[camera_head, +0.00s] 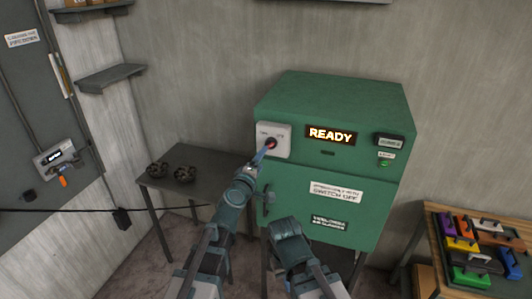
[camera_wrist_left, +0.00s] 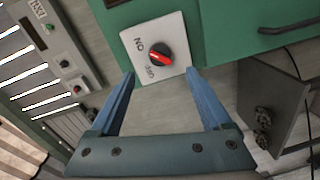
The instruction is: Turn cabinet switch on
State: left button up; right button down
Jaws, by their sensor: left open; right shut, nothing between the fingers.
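The cabinet switch (camera_head: 271,143) is a dark round knob with a red bar on a white plate, at the upper left of the green cabinet's (camera_head: 335,100) front. Which label the bar marks, I cannot tell. My left gripper (camera_head: 268,149) is open and close in front of the knob; its blue fingers (camera_wrist_left: 160,73) frame the lower part of the plate, with no clear contact. My right gripper (camera_head: 281,226) is shut and empty, low before the cabinet, its fingertips hard to make out.
A lit READY sign (camera_head: 331,135) and a green button (camera_head: 385,162) sit right of the switch. A side table (camera_head: 215,166) with dark round objects stands at left. A wooden table (camera_head: 428,232) with several colored handled blocks stands at right.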

pick_arm(q)
jog(key=shift+v, duration=2.4)
jog(key=s+f+m+g, duration=0.7)
jog(key=f+m+g, duration=0.15)
jog(key=f, duration=0.35)
jog(key=s+a+f+m+g+y+b, duration=0.2)
jog(key=s+a+f+m+g+y, duration=0.4)
jog(key=s+a+f, duration=0.55)
jog(key=s+d+f+g+b, duration=0.1)
jog(key=s+d+f+b, duration=0.2)
jog(key=f+b, duration=0.3)
jog(key=s+d+f+m+g+b, duration=0.1)
jog(key=s+d+f+b, duration=0.3)
jog(key=d+f+b, duration=0.2)
jog(key=shift+d+f+y+b, duration=0.3)
jog(key=shift+f+b, duration=0.2)
jog(key=shift+b, duration=0.5)
